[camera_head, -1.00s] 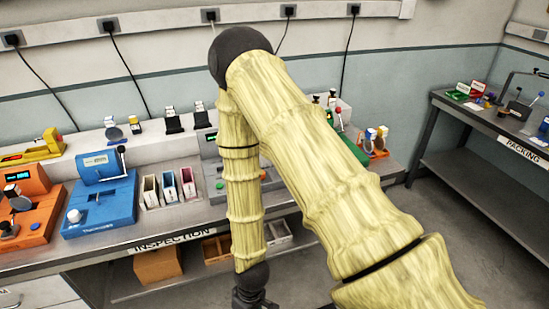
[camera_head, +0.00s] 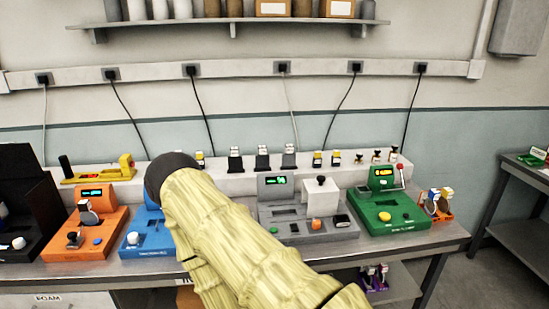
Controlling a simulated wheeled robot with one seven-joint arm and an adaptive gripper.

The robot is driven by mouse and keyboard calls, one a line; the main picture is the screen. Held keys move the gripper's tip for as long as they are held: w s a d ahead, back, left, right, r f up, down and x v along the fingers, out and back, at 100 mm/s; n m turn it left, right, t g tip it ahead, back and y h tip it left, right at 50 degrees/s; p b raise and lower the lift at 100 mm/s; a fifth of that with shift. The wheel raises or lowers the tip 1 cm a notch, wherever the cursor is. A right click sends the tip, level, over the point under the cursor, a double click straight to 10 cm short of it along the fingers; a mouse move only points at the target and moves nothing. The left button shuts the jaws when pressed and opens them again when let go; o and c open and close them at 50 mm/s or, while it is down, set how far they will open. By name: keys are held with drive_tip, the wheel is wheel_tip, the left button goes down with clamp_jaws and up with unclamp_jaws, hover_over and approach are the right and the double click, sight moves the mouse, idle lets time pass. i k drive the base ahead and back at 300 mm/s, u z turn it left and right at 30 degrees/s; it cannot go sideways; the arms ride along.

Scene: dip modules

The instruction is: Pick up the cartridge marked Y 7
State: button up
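No label reading Y 7 can be made out; the markings are too small. Several small upright pieces with pale tops stand on the white ledge behind the machines. Among them are two dark-and-yellow pieces, a left one (camera_head: 318,159) and a right one (camera_head: 336,158), and a larger black piece (camera_head: 262,158). A few blue, yellow and white-topped pieces (camera_head: 440,197) sit in an orange holder at the right end of the bench. My arm crosses the middle of the view, hiding part of the blue machine and the bench. My gripper is out of view.
The bench (camera_head: 440,236) carries an orange machine (camera_head: 85,240), a blue machine (camera_head: 143,238), a grey machine (camera_head: 300,228) and a green machine (camera_head: 388,212). A wall shelf (camera_head: 230,27) hangs above. A second bench (camera_head: 515,180) stands at the right, with open floor between.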

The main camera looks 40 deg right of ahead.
sight(335, 158)
drive_tip(key=u, duration=0.75)
drive_tip(key=i, duration=1.6)
drive_tip(key=z, duration=3.15)
